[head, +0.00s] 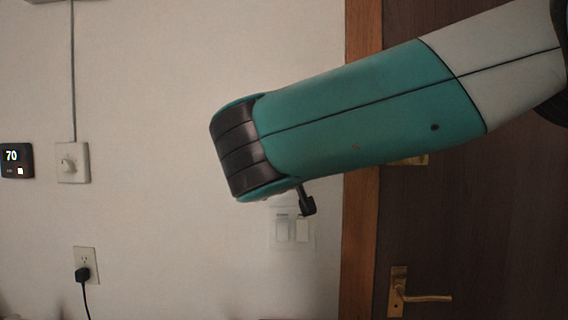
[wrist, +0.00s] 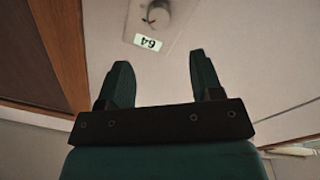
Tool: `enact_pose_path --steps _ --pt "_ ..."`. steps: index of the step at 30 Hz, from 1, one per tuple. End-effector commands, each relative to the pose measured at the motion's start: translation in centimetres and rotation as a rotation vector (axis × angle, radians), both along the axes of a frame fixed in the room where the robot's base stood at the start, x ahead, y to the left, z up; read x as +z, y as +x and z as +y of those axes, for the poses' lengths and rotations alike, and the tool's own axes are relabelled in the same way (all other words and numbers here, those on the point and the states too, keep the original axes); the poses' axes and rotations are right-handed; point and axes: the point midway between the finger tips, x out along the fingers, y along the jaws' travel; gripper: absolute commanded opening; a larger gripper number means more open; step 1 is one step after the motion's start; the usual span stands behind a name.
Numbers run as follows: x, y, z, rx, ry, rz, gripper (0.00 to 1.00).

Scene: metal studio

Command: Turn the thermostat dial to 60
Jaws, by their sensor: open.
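My gripper (wrist: 160,60) is open and empty. Its fingers point toward the plate and, in the picture, end below the dial, apart from it.
In the head view a black display (head: 16,160) reading 70 and a white plate with a knob (head: 72,163) are on the left wall. Below is an outlet (head: 86,265) with a black plug. A switch plate (head: 293,232) and brown door (head: 480,220) are right.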

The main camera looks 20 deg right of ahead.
Motion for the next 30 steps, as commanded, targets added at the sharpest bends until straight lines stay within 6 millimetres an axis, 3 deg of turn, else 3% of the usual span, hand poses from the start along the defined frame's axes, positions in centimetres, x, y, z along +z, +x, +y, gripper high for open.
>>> enact_pose_path --steps 6,12,27,30 --pt "-0.5 -4.4 1.8 0.005 0.002 -0.001 0.6" --pt "-0.4 -6.4 2.4 0.001 0.001 -0.001 0.6" --pt "-0.3 -6.6 2.5 0.0 0.001 0.0 0.6" --pt "-1.1 -6.3 2.1 0.011 0.014 0.033 0.6"
